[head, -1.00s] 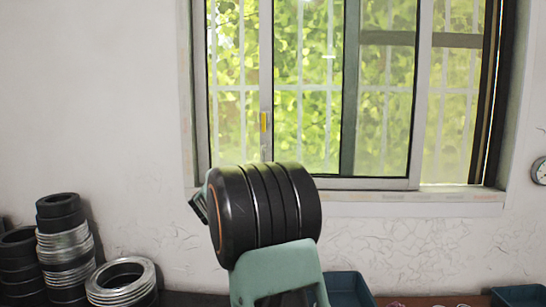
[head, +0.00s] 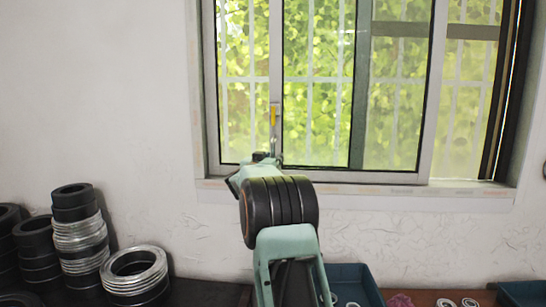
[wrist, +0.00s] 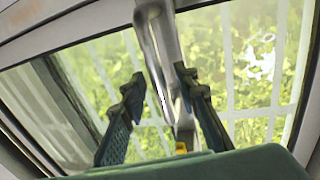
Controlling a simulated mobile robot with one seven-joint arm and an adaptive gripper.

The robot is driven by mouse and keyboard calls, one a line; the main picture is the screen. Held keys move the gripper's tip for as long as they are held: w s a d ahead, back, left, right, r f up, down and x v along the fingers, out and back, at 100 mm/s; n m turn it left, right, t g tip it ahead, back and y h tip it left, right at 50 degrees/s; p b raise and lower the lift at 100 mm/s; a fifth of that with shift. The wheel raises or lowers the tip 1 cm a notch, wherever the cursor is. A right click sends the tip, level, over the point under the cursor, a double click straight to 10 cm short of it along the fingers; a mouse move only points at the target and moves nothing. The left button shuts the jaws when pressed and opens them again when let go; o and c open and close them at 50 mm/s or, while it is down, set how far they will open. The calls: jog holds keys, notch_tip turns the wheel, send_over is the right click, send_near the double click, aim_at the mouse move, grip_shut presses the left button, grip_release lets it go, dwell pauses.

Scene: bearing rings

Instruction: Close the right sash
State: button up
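The right sash (head: 437,100) is a pale-framed sliding glass pane set left in the window, with a strip at its right not covered by it. Its left stile (head: 276,60) carries a yellow mark (head: 273,116), which also shows in the wrist view (wrist: 181,147). A pale curved handle (wrist: 152,50) on the stile shows in the wrist view. My gripper (wrist: 160,100) is open, its dark fingers apart, with the handle and stile seen between them. In the head view my gripper (head: 268,157) is at the stile's lower part, mostly hidden by my arm. Contact cannot be told.
The sill (head: 380,189) runs below the window. Stacks of black and metal rings (head: 78,235) stand at the lower left. A blue tray (head: 352,282) and several small rings lie at the lower right. The right jamb (head: 510,90) is dark.

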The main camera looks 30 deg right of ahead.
jog(key=shift+c, duration=0.6)
grip_shut()
jog(key=shift+d, duration=0.2)
